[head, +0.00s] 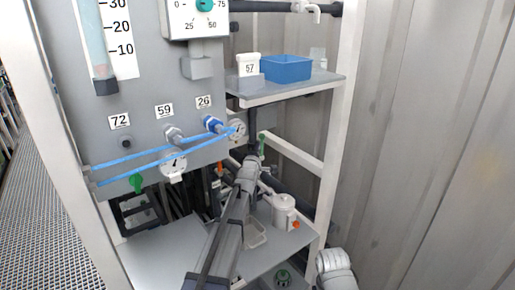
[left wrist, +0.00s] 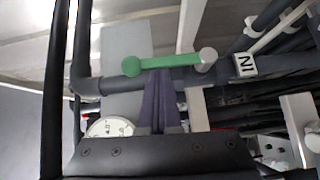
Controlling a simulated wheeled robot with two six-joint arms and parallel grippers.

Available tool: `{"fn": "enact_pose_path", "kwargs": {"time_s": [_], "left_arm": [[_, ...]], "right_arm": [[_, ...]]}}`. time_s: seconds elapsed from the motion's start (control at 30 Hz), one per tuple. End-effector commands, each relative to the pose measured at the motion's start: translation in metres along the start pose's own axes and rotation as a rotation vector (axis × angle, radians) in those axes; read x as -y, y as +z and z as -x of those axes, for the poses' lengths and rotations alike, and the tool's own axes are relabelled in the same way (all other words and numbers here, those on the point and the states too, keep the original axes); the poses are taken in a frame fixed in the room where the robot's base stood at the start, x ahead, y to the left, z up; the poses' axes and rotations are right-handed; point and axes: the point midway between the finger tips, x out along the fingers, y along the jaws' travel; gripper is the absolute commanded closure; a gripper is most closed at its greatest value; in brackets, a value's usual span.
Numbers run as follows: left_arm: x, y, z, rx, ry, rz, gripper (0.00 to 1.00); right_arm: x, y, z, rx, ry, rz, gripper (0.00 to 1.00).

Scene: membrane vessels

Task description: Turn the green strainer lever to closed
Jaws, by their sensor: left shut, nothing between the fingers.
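A green lever (head: 261,143) shows at the dark pipe behind the gauge panel; in the head view it stands roughly upright. In the left wrist view the green lever (left wrist: 165,62) lies nearly level across the picture, with a round green knob at its left end and a grey round pivot at its right end. My left gripper (head: 249,164) is shut and empty, just below the lever in the head view. In the left wrist view its dark fingers (left wrist: 160,90) reach up to the lever's lower edge; I cannot tell whether they touch it. My right gripper is not in view.
Blue tubes (head: 150,157) cross the panel's front. A blue bin (head: 286,68) stands on the upper shelf, a white canister (head: 284,211) on the lower one.

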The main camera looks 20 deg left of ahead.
Motion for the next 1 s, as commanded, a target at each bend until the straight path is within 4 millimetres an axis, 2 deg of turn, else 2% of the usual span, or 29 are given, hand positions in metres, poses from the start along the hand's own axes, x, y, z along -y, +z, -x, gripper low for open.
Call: {"fn": "enact_pose_path", "kwargs": {"time_s": [0.27, 0.47, 0.73, 1.0], "left_arm": [[-0.003, 0.002, -0.001, 0.001, -0.032, -0.033, 1.0], [-0.009, 0.004, -0.003, 0.001, -0.081, -0.082, 1.0], [-0.017, 0.014, -0.015, 0.0, -0.227, -0.228, 1.0], [-0.017, 0.028, -0.029, 0.001, -0.409, -0.41, 1.0]], "right_arm": [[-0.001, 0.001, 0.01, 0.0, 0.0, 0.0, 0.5], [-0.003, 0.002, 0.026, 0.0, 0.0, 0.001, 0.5], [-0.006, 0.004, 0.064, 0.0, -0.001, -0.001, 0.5], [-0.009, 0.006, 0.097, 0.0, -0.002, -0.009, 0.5]]}}
